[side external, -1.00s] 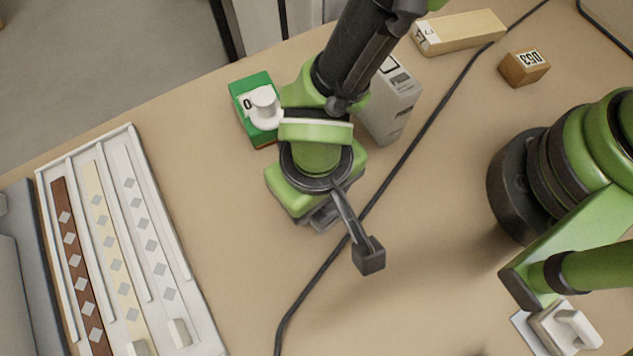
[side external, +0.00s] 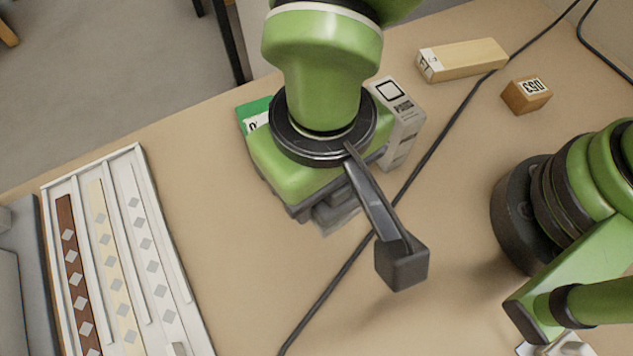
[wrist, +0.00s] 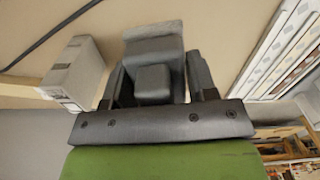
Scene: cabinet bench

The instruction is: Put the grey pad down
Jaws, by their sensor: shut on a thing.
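The grey pad (wrist: 153,45) is in my gripper (wrist: 157,82). In the wrist view a dark grey block, which looks like its handle, sits between the two fingers, and its wider plate lies beyond. In the side view my gripper (side external: 318,205) is mostly hidden under my green wrist, and only a bit of grey (side external: 335,217) shows below it. The pad appears held above the table, but the gap is hard to judge from these views.
A white tray with strips (side external: 145,160) is at left. A cable (side external: 425,165) crosses the table.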

